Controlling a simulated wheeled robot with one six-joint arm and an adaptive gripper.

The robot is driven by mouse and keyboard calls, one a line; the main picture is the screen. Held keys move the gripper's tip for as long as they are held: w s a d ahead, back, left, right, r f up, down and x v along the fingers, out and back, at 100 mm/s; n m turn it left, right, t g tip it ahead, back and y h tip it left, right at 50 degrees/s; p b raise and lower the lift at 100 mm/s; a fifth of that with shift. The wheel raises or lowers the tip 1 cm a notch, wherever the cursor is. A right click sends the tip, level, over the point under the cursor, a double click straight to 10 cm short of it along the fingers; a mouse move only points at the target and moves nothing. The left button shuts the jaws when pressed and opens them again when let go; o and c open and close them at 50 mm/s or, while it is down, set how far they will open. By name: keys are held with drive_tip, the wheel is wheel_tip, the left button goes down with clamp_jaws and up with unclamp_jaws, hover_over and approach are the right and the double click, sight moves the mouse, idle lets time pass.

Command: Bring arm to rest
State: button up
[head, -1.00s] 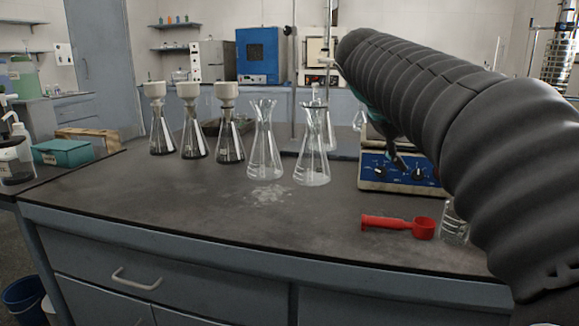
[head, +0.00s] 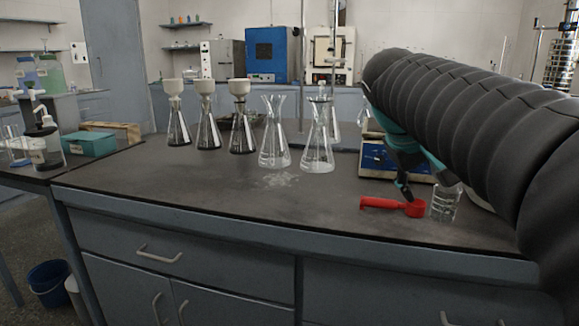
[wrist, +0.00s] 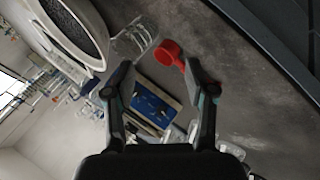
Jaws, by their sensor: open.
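My gripper (head: 404,188) is at the end of my black-sleeved arm, at the right of the head view, over the bench near the red scoop (head: 395,206). In the wrist view my gripper (wrist: 157,80) has its two fingers spread with nothing held between them. The red scoop lies on the bench; it shows in the wrist view (wrist: 169,52) beyond the fingertips, partly hidden by the right finger. I cannot tell whether a finger touches it.
A glass beaker (head: 445,203) stands right of the scoop. A blue-panelled device (head: 380,160) is behind my gripper. Two clear conical flasks (head: 317,150) (head: 274,145) and several flasks with white funnels (head: 241,130) stand further left. The bench's front left (head: 200,205) is clear.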

drive_tip(key=s+a+f+m+y, duration=0.1)
drive_tip(key=s+a+f+y, duration=0.2)
drive_tip(key=s+f, duration=0.6)
drive_tip(key=s+a+f+m+t+y, duration=0.1)
drive_tip(key=s+a+f, duration=0.3)
drive_tip(key=s+f, duration=0.6)
wheel_tip(320, 180, down, 3)
drive_tip(key=shift+s+a+f+m+y, duration=0.1)
drive_tip(key=shift+s+a+m+y, duration=0.2)
drive_tip(key=shift+y, duration=0.6)
drive_tip(key=shift+w, duration=0.15)
